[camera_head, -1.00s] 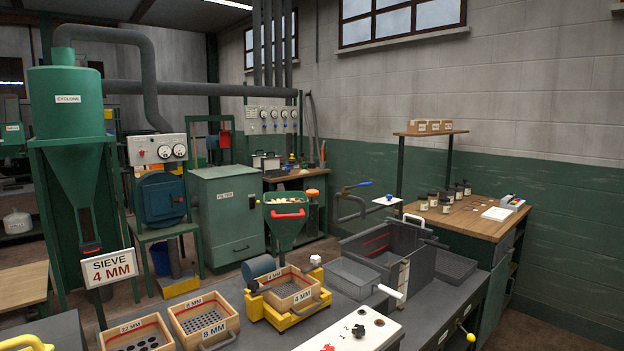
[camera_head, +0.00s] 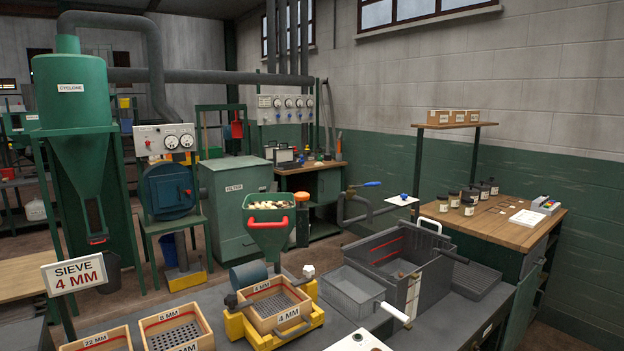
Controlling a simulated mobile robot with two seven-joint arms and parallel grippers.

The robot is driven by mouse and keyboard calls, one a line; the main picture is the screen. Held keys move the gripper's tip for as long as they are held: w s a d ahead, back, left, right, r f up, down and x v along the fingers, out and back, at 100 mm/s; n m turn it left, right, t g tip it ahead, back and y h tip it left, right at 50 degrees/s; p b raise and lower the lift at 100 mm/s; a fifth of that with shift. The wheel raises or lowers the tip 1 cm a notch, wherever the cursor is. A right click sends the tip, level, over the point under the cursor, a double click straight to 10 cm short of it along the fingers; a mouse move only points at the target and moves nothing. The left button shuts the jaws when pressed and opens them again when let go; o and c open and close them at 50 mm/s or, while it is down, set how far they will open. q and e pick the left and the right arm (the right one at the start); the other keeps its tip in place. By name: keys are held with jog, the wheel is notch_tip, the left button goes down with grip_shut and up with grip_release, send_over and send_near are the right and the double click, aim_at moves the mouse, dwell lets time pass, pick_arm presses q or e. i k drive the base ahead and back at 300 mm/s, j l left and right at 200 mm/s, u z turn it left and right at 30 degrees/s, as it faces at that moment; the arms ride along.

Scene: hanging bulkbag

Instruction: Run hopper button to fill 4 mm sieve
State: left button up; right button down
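The green hopper (camera_head: 268,232) stands at centre with pale and brown lumps in its top and a red handle on its front. The wooden 4 mm sieve (camera_head: 277,321) sits in the yellow shaker frame (camera_head: 238,325) below and in front of the hopper; its perforated floor shows no material on it. A white control panel (camera_head: 345,346) shows only its top edge at the bottom, with a dark knob (camera_head: 358,336); the rest is cut off, and I cannot tell which control is the hopper button. Neither of my grippers is in view.
A sign (camera_head: 75,273) reads "SIEVE 4 MM". The 8 mm sieve (camera_head: 178,331) and 22 mm sieve (camera_head: 97,342) stand left of the shaker. A grey tank (camera_head: 400,262) and a smaller tray with a white handle (camera_head: 355,291) stand to the right.

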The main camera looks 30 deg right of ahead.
aim_at(302, 196)
jog(key=i+l, duration=0.1)
jog(key=l, duration=0.3)
jog(key=i+l, duration=0.1)
jog(key=l, duration=0.75)
jog(key=i, duration=0.1)
